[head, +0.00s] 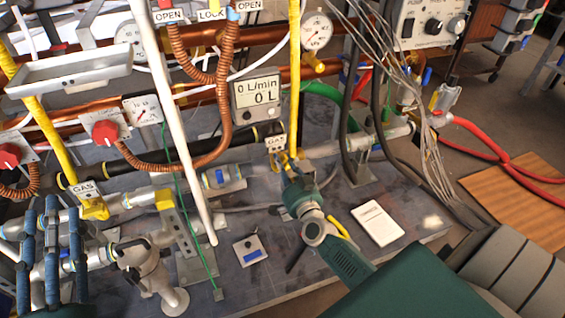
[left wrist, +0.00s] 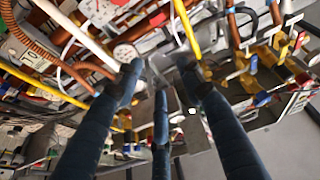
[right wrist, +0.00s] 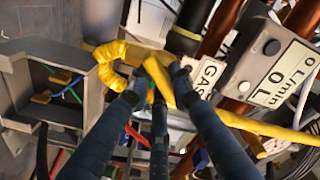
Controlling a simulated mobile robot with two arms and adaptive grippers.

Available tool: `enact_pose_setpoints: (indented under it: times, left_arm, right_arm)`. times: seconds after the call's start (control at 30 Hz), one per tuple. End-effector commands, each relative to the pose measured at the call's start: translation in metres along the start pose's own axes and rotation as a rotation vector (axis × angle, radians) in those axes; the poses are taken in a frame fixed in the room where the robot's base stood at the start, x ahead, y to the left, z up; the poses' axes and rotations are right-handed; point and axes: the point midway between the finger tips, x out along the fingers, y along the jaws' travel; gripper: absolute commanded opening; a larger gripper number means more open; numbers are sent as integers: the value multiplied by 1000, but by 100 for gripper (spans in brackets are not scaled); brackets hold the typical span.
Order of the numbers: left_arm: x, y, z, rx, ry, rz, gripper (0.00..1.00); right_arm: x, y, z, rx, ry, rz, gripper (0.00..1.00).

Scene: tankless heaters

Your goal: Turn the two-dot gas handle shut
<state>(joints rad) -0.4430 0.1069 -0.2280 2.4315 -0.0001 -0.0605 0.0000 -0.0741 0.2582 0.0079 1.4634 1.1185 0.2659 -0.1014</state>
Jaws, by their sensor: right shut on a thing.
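A yellow gas valve handle (head: 280,160) sits below a white GAS tag (head: 275,142) at the foot of an upright yellow pipe (head: 294,90). My right gripper (head: 291,172) is shut on this handle; its fingers cover part of it. The right wrist view shows the fingers (right wrist: 155,82) around the yellow handle (right wrist: 156,75), beside the GAS tag (right wrist: 208,75). Another GAS tag (head: 84,188) is on a second yellow pipe at the left. The dots on the tags are too small to tell. My left gripper (head: 52,215) is open and empty at the lower left.
A flow meter (head: 257,98) reading 0 L stands just behind the right gripper. Copper pipes, hanging grey cables (head: 398,85) and a white rod (head: 172,120) crowd the area. A white booklet (head: 378,223) and a small switch plate (head: 250,250) lie on the dark board.

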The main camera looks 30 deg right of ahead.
Motion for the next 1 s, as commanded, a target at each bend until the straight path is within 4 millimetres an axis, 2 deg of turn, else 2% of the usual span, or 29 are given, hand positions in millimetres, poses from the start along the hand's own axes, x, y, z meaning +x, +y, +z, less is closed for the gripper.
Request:
enact_pose_setpoints:
  times: [0.17, 0.27, 0.6, 1.0]
  left_arm:
    - [0, 2, -10, -2, 47, 3, 39]
    - [1, 4, -24, -4, 105, 10, 39]
    - [-6, 7, -55, -10, 250, 15, 39]
    - [-16, 9, -84, -16, 383, 20, 39]
  right_arm:
    - [0, 3, 2, 168, 0, 3, 0]
    - [0, 4, 2, 263, 0, 3, 0]
    - [-1, 5, 5, 565, 0, 4, 0]
    - [-1, 5, 7, 777, -1, 4, 0]
